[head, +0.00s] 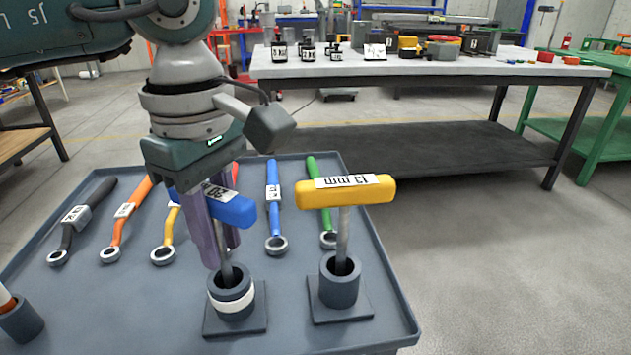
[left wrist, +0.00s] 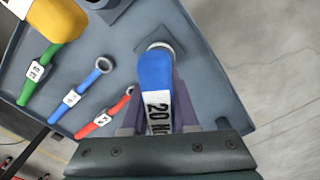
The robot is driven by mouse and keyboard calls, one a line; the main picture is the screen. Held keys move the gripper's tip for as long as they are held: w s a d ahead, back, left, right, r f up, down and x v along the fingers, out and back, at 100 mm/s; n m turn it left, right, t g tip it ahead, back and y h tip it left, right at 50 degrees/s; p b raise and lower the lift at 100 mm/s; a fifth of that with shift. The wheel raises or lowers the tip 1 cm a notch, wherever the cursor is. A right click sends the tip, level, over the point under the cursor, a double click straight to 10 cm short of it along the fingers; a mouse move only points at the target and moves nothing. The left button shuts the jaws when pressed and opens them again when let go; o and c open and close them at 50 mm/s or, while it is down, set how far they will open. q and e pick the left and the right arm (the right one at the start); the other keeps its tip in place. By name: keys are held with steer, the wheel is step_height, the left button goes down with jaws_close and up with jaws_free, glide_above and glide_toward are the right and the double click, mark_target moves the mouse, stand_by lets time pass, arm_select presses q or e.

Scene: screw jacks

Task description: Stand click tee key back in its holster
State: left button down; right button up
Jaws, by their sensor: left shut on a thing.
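The click tee key (head: 232,211) has a blue T handle with a "20 N" label and a grey shaft. My left gripper (head: 212,225) is shut on its handle. The shaft leans slightly and its lower end is at the mouth of a dark round holster with a white band (head: 233,304). How deep it sits in the holster I cannot tell. In the left wrist view, the blue handle (left wrist: 156,75) lies between the fingers of my left gripper (left wrist: 155,110), with the holster rim (left wrist: 162,47) just beyond it. My right gripper is not in view.
A yellow "13 mm" tee key (head: 345,193) stands in a dark holster (head: 340,285) to the right, close by. Several coloured ring wrenches (head: 273,200) lie behind on the grey tray (head: 395,315). Another holster (head: 20,322) is at the left edge. A workbench (head: 430,65) stands behind.

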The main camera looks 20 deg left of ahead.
arm_select(q)
steer(key=c, duration=0.6)
jaws_free()
step_height(320, 180, up, 10)
steer(key=shift+r+p, duration=0.1)
steer(key=shift+p, duration=0.55)
